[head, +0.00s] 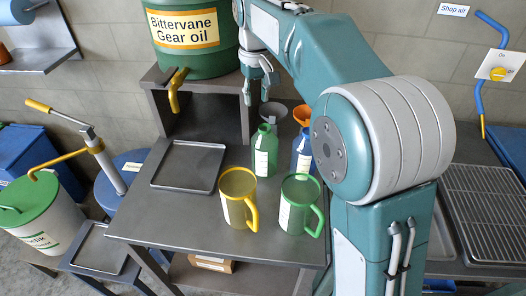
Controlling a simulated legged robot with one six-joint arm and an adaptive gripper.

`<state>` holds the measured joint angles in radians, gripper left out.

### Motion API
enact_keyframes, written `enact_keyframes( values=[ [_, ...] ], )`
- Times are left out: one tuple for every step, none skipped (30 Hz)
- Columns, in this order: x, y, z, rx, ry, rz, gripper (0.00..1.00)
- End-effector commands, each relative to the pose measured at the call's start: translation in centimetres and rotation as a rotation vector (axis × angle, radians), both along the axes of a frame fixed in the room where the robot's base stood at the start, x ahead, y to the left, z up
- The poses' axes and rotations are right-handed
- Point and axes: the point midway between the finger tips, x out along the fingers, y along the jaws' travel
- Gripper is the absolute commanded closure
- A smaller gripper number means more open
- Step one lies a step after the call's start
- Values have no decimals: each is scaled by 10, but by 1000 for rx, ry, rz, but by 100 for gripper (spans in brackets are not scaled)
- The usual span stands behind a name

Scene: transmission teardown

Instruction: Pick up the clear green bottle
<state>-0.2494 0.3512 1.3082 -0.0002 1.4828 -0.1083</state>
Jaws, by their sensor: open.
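A green bottle (264,152) with a pale label stands upright on the grey metal table (140,225), behind the two mugs. I cannot tell from this view whether it is see-through. My gripper (257,98) hangs above and slightly behind the bottle in the picture, with its fingers pointing down. It is open and empty, and apart from the bottle.
A yellow mug (238,198) and a green mug (299,204) stand in front of the bottle. A blue bottle (302,150) is to its right, partly hidden by my arm. A grey funnel (273,112) and an orange funnel (303,115) are behind. An empty tray (188,165) lies left.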

Motion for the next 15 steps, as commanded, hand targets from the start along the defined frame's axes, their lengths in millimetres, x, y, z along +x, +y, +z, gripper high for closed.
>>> enact_keyframes(
  values=[
    [-2,1,-7,0,1,54,58],
    [-3,1,-10,0,2,82,58],
    [-4,1,-13,1,1,110,58],
    [-4,1,-15,2,0,125,58],
    [-4,1,-17,1,1,136,58],
    [-5,1,-20,1,2,142,58],
    [-5,1,-23,1,2,144,58],
    [-4,1,-27,1,1,145,58],
    [-5,0,-34,1,4,144,58],
    [-5,1,-39,0,3,143,58],
    [-5,1,-44,1,4,143,58],
    [-5,1,-51,0,3,142,58],
    [-5,1,-55,0,3,142,58],
    [-5,1,-59,0,3,142,58],
    [-4,1,-63,1,2,142,58]
  ],
)
